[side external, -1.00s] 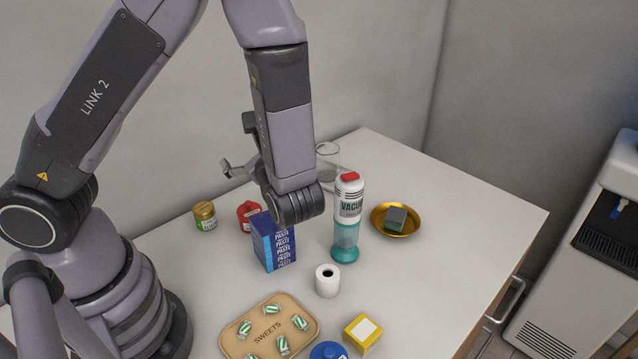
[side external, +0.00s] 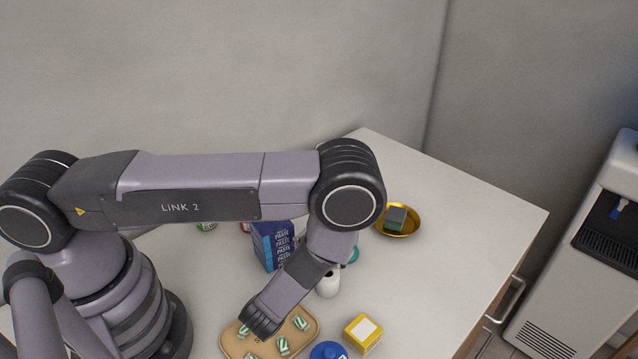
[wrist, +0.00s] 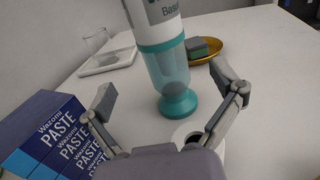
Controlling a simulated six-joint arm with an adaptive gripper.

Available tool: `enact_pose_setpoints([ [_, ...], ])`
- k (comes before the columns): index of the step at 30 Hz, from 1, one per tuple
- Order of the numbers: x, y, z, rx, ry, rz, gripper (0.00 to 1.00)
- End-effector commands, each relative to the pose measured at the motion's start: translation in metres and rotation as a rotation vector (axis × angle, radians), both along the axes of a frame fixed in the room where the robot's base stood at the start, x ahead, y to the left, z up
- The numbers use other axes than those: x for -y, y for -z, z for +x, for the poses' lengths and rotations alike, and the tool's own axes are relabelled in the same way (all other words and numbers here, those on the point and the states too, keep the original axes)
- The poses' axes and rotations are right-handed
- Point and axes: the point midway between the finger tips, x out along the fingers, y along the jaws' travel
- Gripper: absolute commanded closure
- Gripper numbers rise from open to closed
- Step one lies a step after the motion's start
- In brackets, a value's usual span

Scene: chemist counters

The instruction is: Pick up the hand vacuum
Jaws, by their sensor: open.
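The hand vacuum (wrist: 168,68) stands upright on the counter in the wrist view, with a white upper body, a clear teal middle and a flared teal base. Its top is cut off by the frame. My gripper (wrist: 164,88) is open, with one finger on each side of the vacuum in the picture. The vacuum appears a little beyond the fingertips, and I see no contact. In the side view my arm hides most of the vacuum; only a bit of its teal base (side external: 354,255) shows.
A blue paste box (wrist: 50,140) is close to my left finger. A white roll (side external: 328,285) stands near the vacuum's base. A gold dish (side external: 413,222) with a sponge (wrist: 203,48) and a glass (wrist: 97,42) are behind. A sweets tray (side external: 310,328) and yellow box (side external: 363,334) are in front.

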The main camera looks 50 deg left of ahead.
Motion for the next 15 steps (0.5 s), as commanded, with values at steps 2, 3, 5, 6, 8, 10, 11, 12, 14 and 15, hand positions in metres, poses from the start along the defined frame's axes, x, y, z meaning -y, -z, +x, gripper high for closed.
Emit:
enact_pose_setpoints([
  [2, -0.003, 0.000, 0.011, 0.002, -0.003, -0.003, 0.07],
  [3, -0.004, -0.001, 0.015, 0.002, -0.003, -0.003, 0.07],
  [5, -0.004, -0.001, 0.018, 0.001, -0.001, -0.001, 0.07],
  [6, -0.005, -0.001, 0.020, 0.001, 0.000, -0.001, 0.07],
  [8, -0.006, -0.001, 0.025, 0.002, -0.002, -0.001, 0.07],
  [10, -0.007, -0.002, 0.034, 0.003, -0.003, -0.002, 0.07],
  [11, -0.009, -0.003, 0.039, 0.004, -0.005, -0.002, 0.07],
  [12, -0.009, -0.004, 0.046, 0.004, -0.005, -0.003, 0.07],
  [14, -0.011, -0.005, 0.055, 0.004, -0.004, -0.002, 0.07],
  [15, -0.012, -0.004, 0.060, 0.003, -0.004, -0.002, 0.07],
])
